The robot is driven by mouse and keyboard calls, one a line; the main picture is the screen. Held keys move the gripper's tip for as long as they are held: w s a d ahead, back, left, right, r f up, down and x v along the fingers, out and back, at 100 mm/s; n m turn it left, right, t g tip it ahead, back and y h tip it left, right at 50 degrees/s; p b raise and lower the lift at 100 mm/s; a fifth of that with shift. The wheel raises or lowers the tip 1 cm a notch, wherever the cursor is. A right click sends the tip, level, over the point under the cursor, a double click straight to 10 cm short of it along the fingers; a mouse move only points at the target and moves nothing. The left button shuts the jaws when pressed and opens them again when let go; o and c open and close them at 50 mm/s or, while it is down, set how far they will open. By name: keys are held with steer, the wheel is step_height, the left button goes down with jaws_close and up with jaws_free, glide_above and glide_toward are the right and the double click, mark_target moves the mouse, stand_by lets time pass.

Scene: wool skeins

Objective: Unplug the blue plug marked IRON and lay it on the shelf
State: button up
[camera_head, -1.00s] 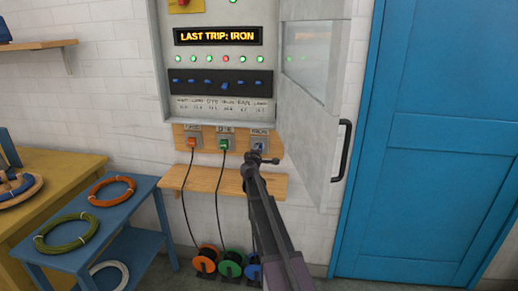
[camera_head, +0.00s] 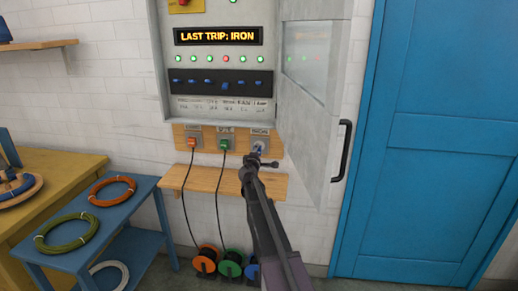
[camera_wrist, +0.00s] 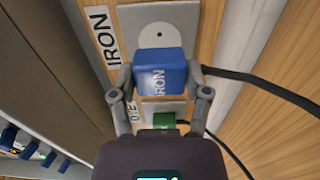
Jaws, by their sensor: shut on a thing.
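The blue plug marked IRON (camera_wrist: 158,78) is between the two fingers of my gripper (camera_wrist: 160,84) in the wrist view, and the fingers are shut on its sides. The IRON socket plate (camera_wrist: 132,18) is behind it, with its round face and small centre hole showing. The plug appears to be out of the socket, a short way in front of it. In the head view my gripper (camera_head: 260,158) is before the right-hand socket, just above the wooden shelf (camera_head: 232,179) under the sockets. A little blue of the plug (camera_head: 259,147) shows there.
An orange plug (camera_head: 192,142) and a green plug (camera_head: 223,143) sit in the sockets to the left, their cords hanging past the shelf to reels on the floor. The open cabinet door (camera_head: 312,120) stands close on the right. The shelf top looks bare.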

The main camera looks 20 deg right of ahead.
steer(key=shift+v, duration=1)
steer(key=shift+s+a, duration=0.1)
steer(key=shift+s, duration=0.1)
